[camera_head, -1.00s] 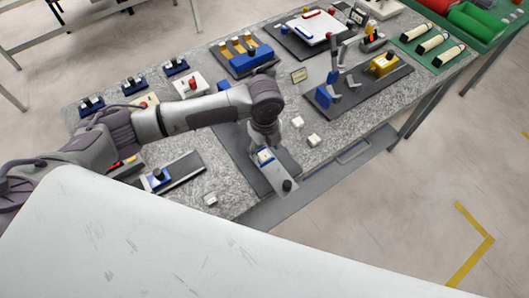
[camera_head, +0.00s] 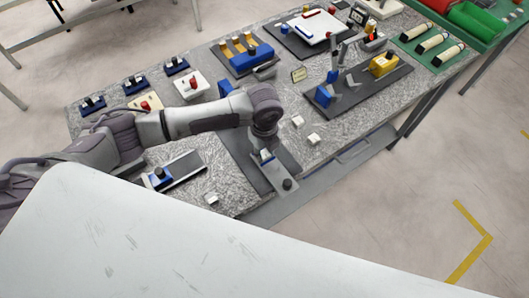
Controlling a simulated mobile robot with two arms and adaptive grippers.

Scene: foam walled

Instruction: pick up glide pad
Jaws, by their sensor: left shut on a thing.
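My left gripper (camera_head: 264,157) points down over a dark plate near the front edge of the bench. It is shut on a small white-and-blue piece (camera_head: 266,154), mostly hidden by the fingers; I cannot tell for sure that it is the glide pad. A grey strip with a black knob (camera_head: 287,184) extends just in front of the gripper. Small white blocks lie on the bench: two to the right of the gripper (camera_head: 298,121) (camera_head: 314,139) and one to the left at the front edge (camera_head: 212,198). My right gripper is not in view.
A rail fixture with a blue block (camera_head: 159,180) lies left of the gripper. A dark plate with blue and yellow blocks (camera_head: 383,65) stands to the right. Several button boxes line the back. Speckled bench top (camera_head: 330,128) is free around the white blocks.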

